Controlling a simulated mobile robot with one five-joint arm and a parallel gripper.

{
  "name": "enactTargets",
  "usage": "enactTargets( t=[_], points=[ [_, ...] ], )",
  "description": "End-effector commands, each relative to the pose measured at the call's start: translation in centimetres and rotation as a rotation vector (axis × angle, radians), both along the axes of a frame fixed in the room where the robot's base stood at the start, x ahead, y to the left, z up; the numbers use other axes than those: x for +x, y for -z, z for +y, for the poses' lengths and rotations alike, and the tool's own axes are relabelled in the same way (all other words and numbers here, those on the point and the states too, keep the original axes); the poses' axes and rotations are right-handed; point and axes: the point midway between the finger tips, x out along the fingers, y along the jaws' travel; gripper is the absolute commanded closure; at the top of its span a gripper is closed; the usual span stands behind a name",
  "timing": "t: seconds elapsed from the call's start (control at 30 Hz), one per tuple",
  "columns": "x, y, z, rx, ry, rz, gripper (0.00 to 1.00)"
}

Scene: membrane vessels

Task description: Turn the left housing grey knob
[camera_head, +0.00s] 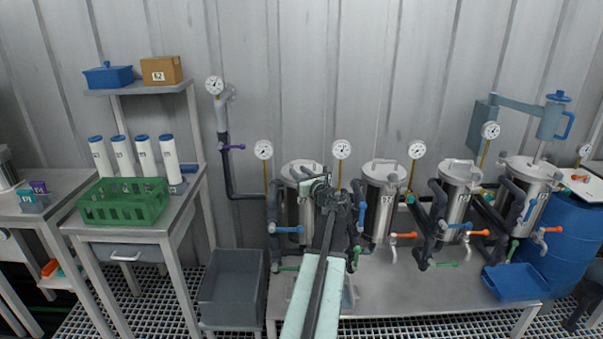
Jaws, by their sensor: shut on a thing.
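The left housing (290,207) is the leftmost of several upright steel vessels with lids, on the metal bench. My gripper (322,185) is in front of its upper right part, at lid height, with my arm reaching up from the bottom of the view. The gripper is shut on the grey knob, which is mostly hidden behind the jaws. The lid (300,168) shows behind the gripper. How far the knob is turned cannot be told.
A blue-handled valve (288,229) sits low on the left housing's left side. Pressure gauges (263,150) and (342,149) stand on stems either side. The second housing (380,205) is close on the right. A grey bin (232,285) stands left of the bench (400,285).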

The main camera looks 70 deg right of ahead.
Motion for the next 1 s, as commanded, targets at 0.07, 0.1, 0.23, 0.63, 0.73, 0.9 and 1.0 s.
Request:
enactTargets(
  t=[0.07,0.1,0.23,0.63,0.73,0.9,1.0],
  points=[
    [0.1,0.0,-0.2,0.0,-0.072,0.001,1.0],
    [0.2,0.0,-0.2,0.0,-0.107,0.001,1.0],
    [0.5,0.0,0.2,0.0,-0.22,0.001,1.0],
    [0.9,0.0,1.0,-0.001,-0.456,0.001,1.0],
    [0.9,0.0,1.2,-0.001,-0.485,0.0,1.0],
    [1.0,0.0,1.4,-0.001,-0.512,0.0,1.0],
    [1.0,0.0,1.5,-0.001,-0.519,0.0,1.0]
  ],
)
